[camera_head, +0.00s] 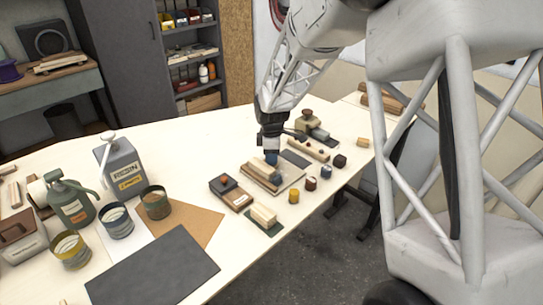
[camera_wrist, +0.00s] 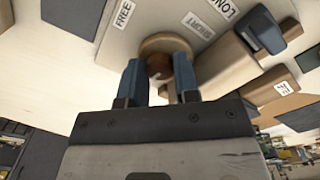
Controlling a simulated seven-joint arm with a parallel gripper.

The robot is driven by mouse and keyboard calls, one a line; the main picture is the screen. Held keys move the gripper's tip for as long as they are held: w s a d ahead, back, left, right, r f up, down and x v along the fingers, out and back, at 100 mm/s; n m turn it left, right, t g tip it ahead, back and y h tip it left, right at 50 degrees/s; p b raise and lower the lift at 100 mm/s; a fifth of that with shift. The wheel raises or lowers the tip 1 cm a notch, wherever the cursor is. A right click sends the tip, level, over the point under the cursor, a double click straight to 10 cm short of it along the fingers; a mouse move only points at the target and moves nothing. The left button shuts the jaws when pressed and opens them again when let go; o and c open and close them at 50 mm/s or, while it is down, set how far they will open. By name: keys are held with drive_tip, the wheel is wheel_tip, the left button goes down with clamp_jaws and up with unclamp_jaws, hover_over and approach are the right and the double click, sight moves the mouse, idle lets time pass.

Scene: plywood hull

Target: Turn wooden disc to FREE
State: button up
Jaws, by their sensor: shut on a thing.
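The wooden disc (camera_wrist: 165,43) lies on a pale board (camera_wrist: 150,16) in the wrist view, with a round brown knob (camera_wrist: 158,65) on it. Printed labels lie around it: FREE (camera_wrist: 123,13) at upper left, SHORT (camera_wrist: 198,26) at upper right and LONG beyond that. My gripper (camera_wrist: 157,74) has its blue fingers on both sides of the knob, shut on it. I cannot tell which label the disc is set to. In the head view my gripper (camera_head: 271,158) is low over the board with wooden blocks; the disc is hidden there.
Wooden blocks, one with a blue part (camera_wrist: 262,30), stand close right of the disc in the wrist view. In the head view, small pots (camera_head: 293,196) stand at the table's front edge, and a black-and-wood box (camera_head: 230,193) is left of my gripper. Cans and bottles stand farther left.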

drive_tip(key=m, duration=0.3)
drive_tip(key=shift+m, duration=0.4)
drive_tip(key=m, duration=0.3)
drive_tip(key=shift+m, duration=0.4)
drive_tip(key=m, duration=0.6)
drive_tip(key=shift+m, duration=0.4)
drive_tip(key=o, duration=0.7)
drive_tip(key=shift+c, duration=0.2)
drive_tip(key=shift+r, duration=0.1)
drive_tip(key=shift+r, duration=3.85)
